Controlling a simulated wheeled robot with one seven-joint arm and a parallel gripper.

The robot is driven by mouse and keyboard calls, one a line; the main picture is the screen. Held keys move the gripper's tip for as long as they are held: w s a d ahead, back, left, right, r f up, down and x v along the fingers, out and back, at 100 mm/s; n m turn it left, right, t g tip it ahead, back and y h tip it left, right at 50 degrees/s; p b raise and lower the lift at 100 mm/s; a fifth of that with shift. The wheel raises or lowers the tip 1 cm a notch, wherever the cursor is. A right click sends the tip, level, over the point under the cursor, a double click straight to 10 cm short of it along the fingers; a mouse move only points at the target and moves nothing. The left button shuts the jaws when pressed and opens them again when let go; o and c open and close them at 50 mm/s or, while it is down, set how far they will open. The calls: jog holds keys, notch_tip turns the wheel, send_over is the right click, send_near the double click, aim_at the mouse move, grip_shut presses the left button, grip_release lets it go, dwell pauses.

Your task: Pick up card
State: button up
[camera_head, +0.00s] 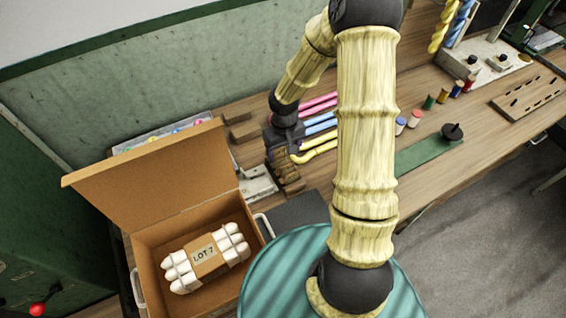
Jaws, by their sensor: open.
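The only card-like thing I can make out is a tan label reading "LOT 7" (204,255), wrapped around a bundle of white cocoons (236,240). The bundle lies inside an open cardboard box (150,243) at the lower left. I cannot tell whether this label is the card; no separate loose card is clear. My gripper (284,170) is open and points down over the workbench, above and to the right of the box. It is apart from the label. My arm hides part of the bench, and the gripper's fingertips are hard to make out against the brown blocks.
The workbench (455,140) holds pink, blue and yellow skeins (318,128) beside my gripper, several thread spools (429,102), a green strip (430,153) and a drilled wooden block (525,95). The box's raised lid (150,180) stands behind it. A green panelled wall (170,80) bounds the back.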

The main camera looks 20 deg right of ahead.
aim_at(283, 158)
notch_tip(283, 158, down, 4)
jog(key=shift+a+r, duration=0.1)
jog(key=shift+a, duration=0.05)
jog(key=shift+c, duration=0.2)
jog(key=c, duration=1)
